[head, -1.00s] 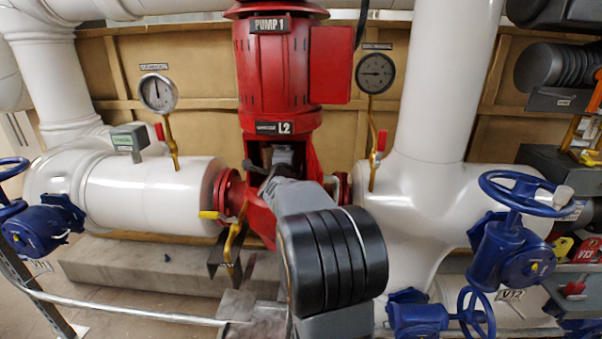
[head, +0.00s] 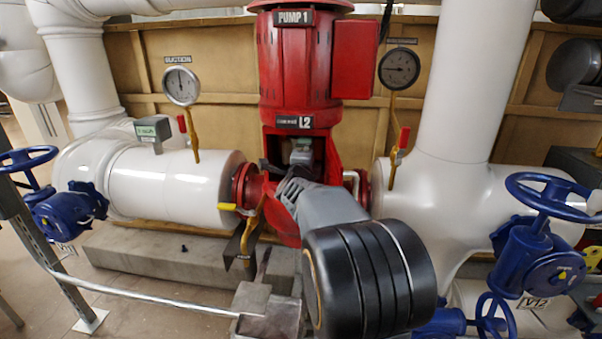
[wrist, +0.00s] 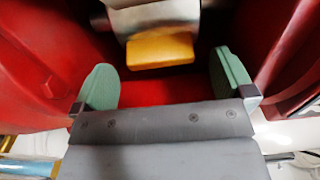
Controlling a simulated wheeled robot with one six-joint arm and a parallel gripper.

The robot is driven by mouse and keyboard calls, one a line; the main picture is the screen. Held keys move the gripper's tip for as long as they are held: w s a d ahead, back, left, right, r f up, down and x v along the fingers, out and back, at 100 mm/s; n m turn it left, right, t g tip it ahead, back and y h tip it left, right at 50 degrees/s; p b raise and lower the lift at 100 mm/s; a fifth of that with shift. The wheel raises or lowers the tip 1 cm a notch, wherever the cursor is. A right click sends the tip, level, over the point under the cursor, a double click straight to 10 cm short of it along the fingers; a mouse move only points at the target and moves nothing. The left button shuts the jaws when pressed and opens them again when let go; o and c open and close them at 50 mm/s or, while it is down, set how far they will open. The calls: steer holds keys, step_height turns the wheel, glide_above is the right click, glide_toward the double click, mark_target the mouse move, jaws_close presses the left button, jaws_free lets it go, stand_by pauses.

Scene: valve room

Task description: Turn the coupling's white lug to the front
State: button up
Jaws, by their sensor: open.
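The coupling (head: 301,150) shows as a small grey metal piece inside the red pump's opening, below the L2 label. In the wrist view the silver coupling (wrist: 155,18) is at the top, with a yellow-orange lug (wrist: 160,50) on the side facing me. I see no white lug; the rest of the coupling is out of sight. My gripper (wrist: 165,76) is open, its green pads spread wide and empty. The yellow lug is ahead of the gap, between the pads across the picture, and appears clear of both. In the head view my arm partly covers the opening.
Red pump walls (wrist: 45,70) stand close on both sides of my gripper. White pipes (head: 165,188), two gauges (head: 181,86) and blue handwheel valves (head: 548,198) surround the pump. A metal rail (head: 150,296) crosses the lower left.

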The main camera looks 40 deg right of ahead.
steer(key=v, duration=1)
steer(key=shift+s+a, duration=0.15)
steer(key=shift+a, duration=0.1)
